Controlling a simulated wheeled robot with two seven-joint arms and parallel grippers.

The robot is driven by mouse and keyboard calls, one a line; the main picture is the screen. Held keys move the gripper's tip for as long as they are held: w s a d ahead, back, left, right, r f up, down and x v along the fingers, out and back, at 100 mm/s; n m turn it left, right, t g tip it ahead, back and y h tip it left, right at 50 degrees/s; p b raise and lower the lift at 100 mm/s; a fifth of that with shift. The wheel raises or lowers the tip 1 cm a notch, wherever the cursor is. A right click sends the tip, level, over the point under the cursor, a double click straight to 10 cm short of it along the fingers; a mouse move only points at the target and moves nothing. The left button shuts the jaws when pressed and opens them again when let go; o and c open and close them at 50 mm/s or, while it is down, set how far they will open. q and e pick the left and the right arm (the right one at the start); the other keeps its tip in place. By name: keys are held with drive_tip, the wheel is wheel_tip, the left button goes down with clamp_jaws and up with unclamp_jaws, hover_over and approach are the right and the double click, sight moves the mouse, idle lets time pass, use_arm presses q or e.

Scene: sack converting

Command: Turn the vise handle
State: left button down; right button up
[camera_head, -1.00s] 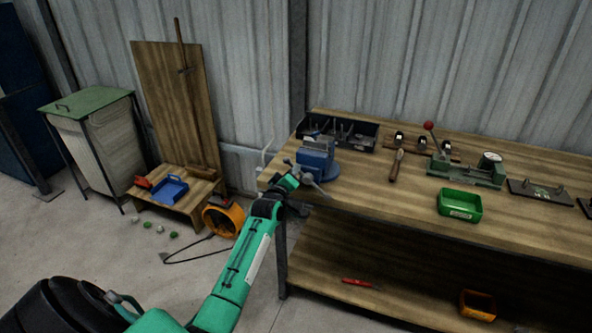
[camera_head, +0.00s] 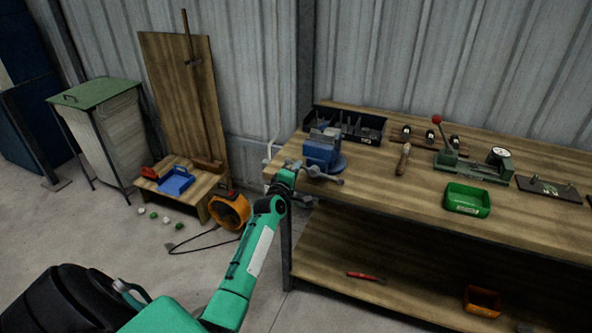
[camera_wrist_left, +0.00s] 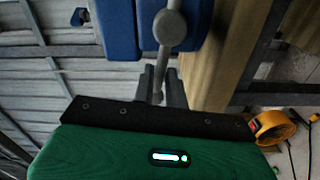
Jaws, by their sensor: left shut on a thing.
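The blue vise (camera_head: 320,152) is mounted at the left front corner of the workbench. Its grey handle (camera_head: 330,180) sticks out at the front, with a rounded end to the right. My left gripper (camera_head: 291,166) is at the handle's left end, in front of the vise. In the left wrist view the handle bar (camera_wrist_left: 158,78) runs down from the round screw head (camera_wrist_left: 170,28) between the fingers of my left gripper (camera_wrist_left: 162,90), which is shut on it. The blue vise body (camera_wrist_left: 119,28) is behind. My right gripper is not in view.
The wooden workbench (camera_head: 400,199) carries a dark tool bin (camera_head: 370,132), a wooden-handled tool (camera_head: 403,158), a green press (camera_head: 470,166) and a green tray (camera_head: 467,200). An orange round device (camera_head: 229,212) stands on the floor to the left, near the bench leg.

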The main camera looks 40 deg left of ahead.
use_arm(q)
drive_tip(key=shift+r, duration=0.2)
drive_tip(key=c, duration=1.5)
unclamp_jaws()
drive_tip(key=shift+w, duration=0.1)
drive_tip(key=shift+o, duration=0.3)
drive_tip(key=shift+f, duration=0.15)
